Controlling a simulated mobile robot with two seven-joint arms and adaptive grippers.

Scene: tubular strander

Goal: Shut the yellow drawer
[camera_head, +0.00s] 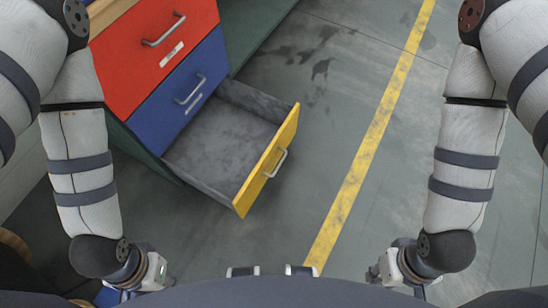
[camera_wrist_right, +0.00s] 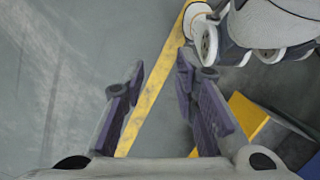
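The yellow drawer (camera_head: 268,160) is pulled well out of the cabinet in the head view, below the blue drawer. Its grey inside looks empty, and its yellow front carries a silver handle (camera_head: 277,163). My left gripper (camera_head: 152,271) is low on the left, apart from the drawer. Its fingers are hidden behind my body. My right gripper (camera_head: 386,270) is low on the right, across the yellow floor line from the drawer. In the right wrist view the right gripper (camera_wrist_right: 161,63) has its two fingers apart with nothing between them.
The blue drawer (camera_head: 183,89) and red drawer (camera_head: 155,40) above are shut. A yellow line (camera_head: 370,145) runs along the grey floor right of the drawer. The floor before the drawer front is clear.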

